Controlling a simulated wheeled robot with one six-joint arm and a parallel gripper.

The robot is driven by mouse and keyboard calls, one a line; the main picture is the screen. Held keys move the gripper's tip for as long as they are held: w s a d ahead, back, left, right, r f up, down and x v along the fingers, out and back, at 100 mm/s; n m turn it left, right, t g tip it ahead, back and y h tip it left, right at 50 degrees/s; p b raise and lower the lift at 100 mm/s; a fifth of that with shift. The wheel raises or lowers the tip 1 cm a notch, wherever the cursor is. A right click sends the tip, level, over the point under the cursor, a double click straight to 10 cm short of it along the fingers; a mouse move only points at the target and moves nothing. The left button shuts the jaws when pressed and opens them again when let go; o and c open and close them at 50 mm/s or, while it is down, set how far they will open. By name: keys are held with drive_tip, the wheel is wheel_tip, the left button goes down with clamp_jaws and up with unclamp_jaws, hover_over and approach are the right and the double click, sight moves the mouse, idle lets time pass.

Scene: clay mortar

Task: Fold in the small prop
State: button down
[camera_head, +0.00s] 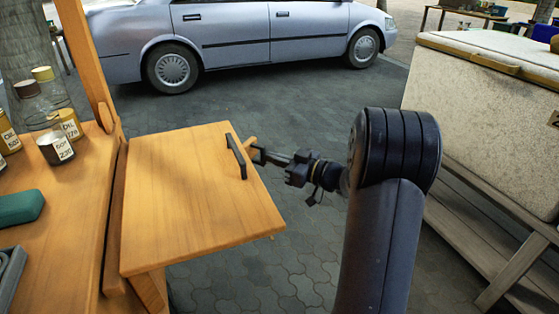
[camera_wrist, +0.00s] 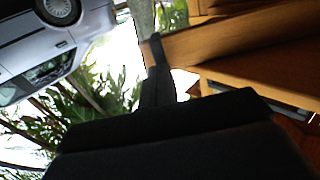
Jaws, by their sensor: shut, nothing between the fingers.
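A wooden leaf (camera_head: 185,200) lies flat, joined to the left worktop, with a dark bar handle (camera_head: 237,156) near its right edge. A short wooden piece (camera_head: 251,142), possibly the small prop, sticks out just past that edge; most of it is hidden. A wooden support (camera_head: 150,291) shows under the leaf's near edge. My gripper (camera_head: 257,155) is shut and empty at the leaf's right edge, close to the wooden piece; I cannot tell whether they touch. In the wrist view my dark gripper (camera_wrist: 156,68) is in front of a wooden beam (camera_wrist: 235,40).
The worktop (camera_head: 60,235) on the left holds jars (camera_head: 56,147), a green case (camera_head: 20,207) and a grey item (camera_head: 10,272). A large pale chest (camera_head: 490,100) on a slatted stand is at right. A silver car (camera_head: 230,35) stands behind. Paving between is open.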

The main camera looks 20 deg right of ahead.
drive_tip(key=w+a+n+g+y+b, duration=0.3)
drive_tip(key=w+a+b, duration=0.3)
drive_tip(key=w+a, duration=0.5)
drive_tip(key=shift+w+g, duration=0.3)
drive_tip(key=shift+w, duration=0.6)
